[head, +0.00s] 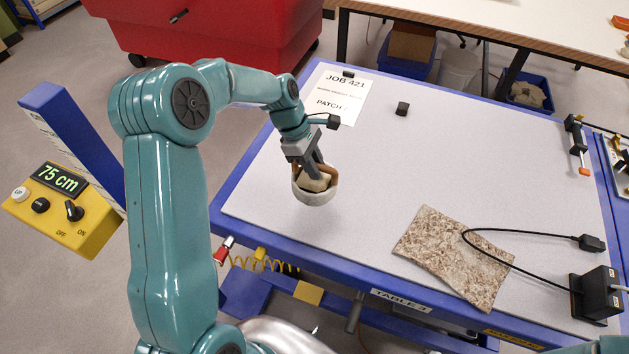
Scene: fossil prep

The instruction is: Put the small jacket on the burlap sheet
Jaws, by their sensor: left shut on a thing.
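The small jacket (316,196) is a whitish, bowl-like plaster shell with a brown inner rim and a pale lump inside. It is at the left part of the table in the head view. My left gripper (315,171) reaches down into it from above and is shut on it, hiding part of its rim. I cannot tell whether the jacket touches the table. The burlap sheet (446,253) is a mottled brown, slightly wavy piece lying flat near the table's front edge, right of the jacket. My right gripper is out of view.
A black cable (497,259) crosses the burlap's right part, running to a black box (597,292) at the front right. A job paper (337,95) and a small black block (402,108) lie toward the back. The grey tabletop (400,165) between jacket and burlap is clear.

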